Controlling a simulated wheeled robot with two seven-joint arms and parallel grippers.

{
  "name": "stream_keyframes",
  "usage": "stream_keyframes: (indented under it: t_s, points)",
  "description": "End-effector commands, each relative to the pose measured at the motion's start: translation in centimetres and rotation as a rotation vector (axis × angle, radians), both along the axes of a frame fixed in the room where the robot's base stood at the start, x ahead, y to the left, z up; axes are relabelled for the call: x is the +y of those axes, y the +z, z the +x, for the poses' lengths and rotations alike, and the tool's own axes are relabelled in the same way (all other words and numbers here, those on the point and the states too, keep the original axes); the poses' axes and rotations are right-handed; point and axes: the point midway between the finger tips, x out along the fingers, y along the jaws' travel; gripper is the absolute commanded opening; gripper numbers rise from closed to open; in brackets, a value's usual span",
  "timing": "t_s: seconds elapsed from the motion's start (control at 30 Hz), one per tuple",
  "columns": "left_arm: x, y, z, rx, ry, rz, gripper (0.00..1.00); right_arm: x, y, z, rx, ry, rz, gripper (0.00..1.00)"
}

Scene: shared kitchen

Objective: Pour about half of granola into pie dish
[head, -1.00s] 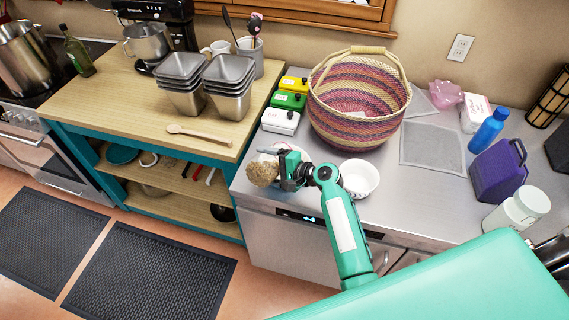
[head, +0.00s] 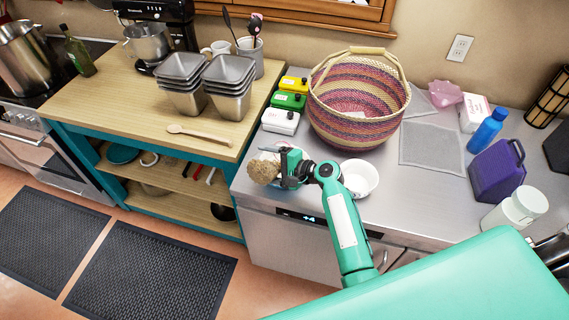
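A round, brown, grainy mass that looks like granola (head: 263,171) is at the left end of my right gripper (head: 284,170), over the counter's front left corner. Any container around it is too small to make out. The dark gripper fingers seem closed at its right side. A white round dish (head: 360,178), which may be the pie dish, stands on the counter just right of the gripper and is partly covered by my arm. Its inside looks empty. Part of another pale round thing (head: 268,150) shows behind the granola. My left gripper is not in view.
A striped basket (head: 358,100) stands behind the gripper. White (head: 281,120), green (head: 290,101) and yellow (head: 294,84) boxes line the counter's left edge. A grey cloth (head: 432,146) lies flat.

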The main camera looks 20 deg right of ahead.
Motion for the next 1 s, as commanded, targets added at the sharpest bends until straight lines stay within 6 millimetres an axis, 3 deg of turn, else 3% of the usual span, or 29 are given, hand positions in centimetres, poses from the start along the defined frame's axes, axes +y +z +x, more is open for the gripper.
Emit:
stream_keyframes:
  t_s: [1.0]
  points:
    - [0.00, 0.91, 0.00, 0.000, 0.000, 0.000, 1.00, -0.34, 0.68, 0.31, 0.038, 0.000, 0.046, 0.52]
